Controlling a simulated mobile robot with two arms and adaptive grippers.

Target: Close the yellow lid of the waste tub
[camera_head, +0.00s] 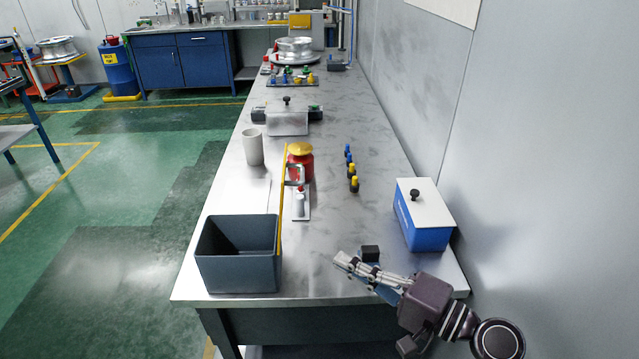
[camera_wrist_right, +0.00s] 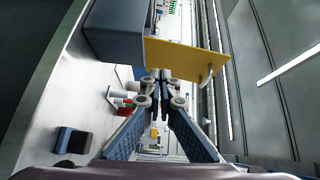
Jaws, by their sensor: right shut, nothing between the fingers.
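The grey waste tub (camera_head: 225,275) stands open at the near left of the bench. Its yellow lid (camera_head: 283,195) stands upright along the tub's right side, seen almost edge-on. In the wrist view the yellow lid (camera_wrist_right: 185,58) shows its broad face beside the dark tub (camera_wrist_right: 112,38). My right gripper (camera_head: 340,260) is to the right of the tub and lid, near the bench's front edge. In the wrist view its fingertips (camera_wrist_right: 163,78) are together and empty; they overlap the lid's lower edge in the picture. I cannot see my left gripper.
A red canister with a yellow top (camera_head: 300,160) and a toggle clamp (camera_head: 300,200) stand behind the lid. A white cup (camera_head: 253,147) is farther left. A small dark block (camera_head: 370,253) lies beside my gripper. A blue box (camera_head: 428,235) stands near the wall.

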